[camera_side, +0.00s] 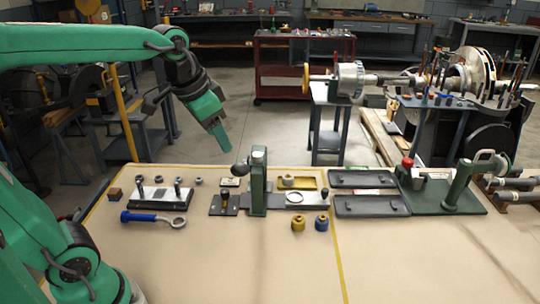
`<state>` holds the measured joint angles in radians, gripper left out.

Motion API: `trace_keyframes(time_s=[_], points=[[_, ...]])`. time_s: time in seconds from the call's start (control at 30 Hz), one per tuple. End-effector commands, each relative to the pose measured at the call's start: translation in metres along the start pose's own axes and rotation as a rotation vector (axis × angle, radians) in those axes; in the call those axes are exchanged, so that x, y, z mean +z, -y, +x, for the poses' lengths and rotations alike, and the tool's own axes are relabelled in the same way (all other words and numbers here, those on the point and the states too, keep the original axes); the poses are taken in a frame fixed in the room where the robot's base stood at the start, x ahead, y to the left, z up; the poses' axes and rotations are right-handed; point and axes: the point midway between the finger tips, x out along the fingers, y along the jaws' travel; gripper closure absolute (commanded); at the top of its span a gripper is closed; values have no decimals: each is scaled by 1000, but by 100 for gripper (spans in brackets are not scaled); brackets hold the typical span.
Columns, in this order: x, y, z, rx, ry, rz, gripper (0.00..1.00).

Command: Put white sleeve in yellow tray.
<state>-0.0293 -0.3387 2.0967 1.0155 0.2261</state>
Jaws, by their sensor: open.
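A shallow yellow tray (308,183) lies on the bench behind a light grey plate. A small tan round piece (288,181) shows at its left end; I cannot tell if it is in the tray or in front of it. A whitish ring (294,197) lies flat on the grey plate in front of the tray; I cannot tell whether it is the white sleeve or part of the plate. My gripper (222,144) is high, left of the tray and well apart from it. It points down and right, open, with nothing seen in it.
A green upright press (258,182) stands just left of the tray. A gold bushing (298,223) and a blue bushing (321,223) stand in front. Dark casing halves (371,206) lie to the right. A peg rack (158,197) and blue-handled tool (140,217) lie left. The front bench is clear.

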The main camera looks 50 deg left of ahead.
Motion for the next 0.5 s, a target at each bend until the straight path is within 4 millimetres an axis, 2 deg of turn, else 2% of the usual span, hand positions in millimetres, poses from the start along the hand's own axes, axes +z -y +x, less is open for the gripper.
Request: trace_keyframes(time_s=[0.03,0.3,0.5], points=[[12,-4,-3,-2,-15,-18,45],[69,-21,-2,-5,-80,-122,45],[98,-29,5,-3,-113,-178,45]])
